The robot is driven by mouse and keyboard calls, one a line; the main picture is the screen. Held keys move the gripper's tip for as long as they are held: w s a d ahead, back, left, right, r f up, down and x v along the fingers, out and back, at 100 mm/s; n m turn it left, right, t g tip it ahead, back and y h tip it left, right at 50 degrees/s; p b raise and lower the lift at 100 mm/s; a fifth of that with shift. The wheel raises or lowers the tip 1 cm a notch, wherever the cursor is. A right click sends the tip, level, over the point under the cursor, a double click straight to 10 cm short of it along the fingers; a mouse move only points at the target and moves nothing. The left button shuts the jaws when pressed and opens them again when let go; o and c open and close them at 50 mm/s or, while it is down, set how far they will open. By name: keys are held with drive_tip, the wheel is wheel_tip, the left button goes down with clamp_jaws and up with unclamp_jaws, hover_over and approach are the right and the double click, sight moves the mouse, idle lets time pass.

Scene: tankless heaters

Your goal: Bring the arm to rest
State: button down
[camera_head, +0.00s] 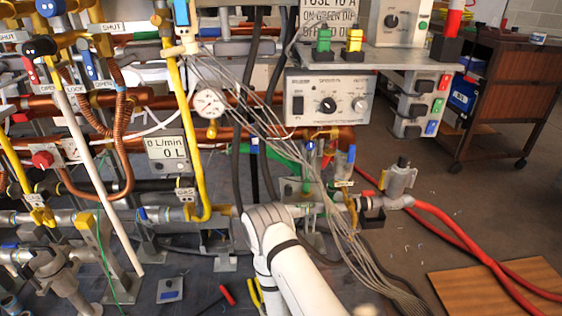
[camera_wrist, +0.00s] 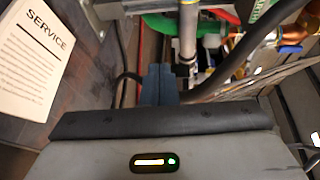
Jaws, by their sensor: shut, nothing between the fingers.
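My white arm reaches up from the bottom middle of the head view and ends at a rounded white joint among the pipework. My gripper is hidden in that view. In the wrist view the dark blue-grey fingers of my gripper (camera_wrist: 159,84) are together, with nothing held between them. They point toward a grey vertical pipe (camera_wrist: 187,35) and a dark hose (camera_wrist: 235,55) just beyond. I cannot tell whether the fingers touch either one.
A SERVICE sheet (camera_wrist: 43,50) lies left in the wrist view. In the head view, bundled grey wires (camera_head: 275,120) pass close to my arm. A control box (camera_head: 328,98), a gauge (camera_head: 209,103) and red hoses (camera_head: 455,240) surround it. Floor at right is partly clear.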

drive_tip(key=w+a+r+n+g+y+p, duration=0.1)
drive_tip(key=w+r+n+g+y+p, duration=0.15)
drive_tip(key=r+p, duration=0.75)
drive_tip(key=w+r+n+g+y+p, duration=0.1)
drive_tip(key=w+r+n+g+p, duration=0.25)
drive_tip(key=r, duration=1.45)
wheel_tip(320, 180, up, 13)
drive_tip(key=s+n+g+y+p, duration=0.1)
drive_tip(key=s+n+y+p, duration=0.1)
drive_tip(key=n+p, duration=0.2)
drive_tip(key=s+d+r+n+g+p, duration=0.2)
drive_tip(key=s+d+r+n+p, duration=0.1)
drive_tip(key=s+r, duration=0.6)
drive_tip(key=s+d+r+n+g+p, duration=0.2)
drive_tip(key=s+d+r+n+p, duration=0.1)
drive_tip(key=s+r+p, duration=0.3)
drive_tip(key=s+d+r+n+g+p, duration=0.2)
drive_tip(key=s+r+n+p, duration=0.3)
drive_tip(key=s+r, duration=0.6)
wheel_tip(320, 180, up, 4)
drive_tip(key=shift+s+d+f+g+h, duration=0.2)
drive_tip(key=shift+s+d+g+h, duration=0.2)
drive_tip(key=shift+d, duration=0.2)
drive_tip(key=shift+w+a, duration=0.1)
drive_tip(key=shift+a, duration=0.05)
drive_tip(key=shift+a+n, duration=0.15)
drive_tip(key=shift+n, duration=0.15)
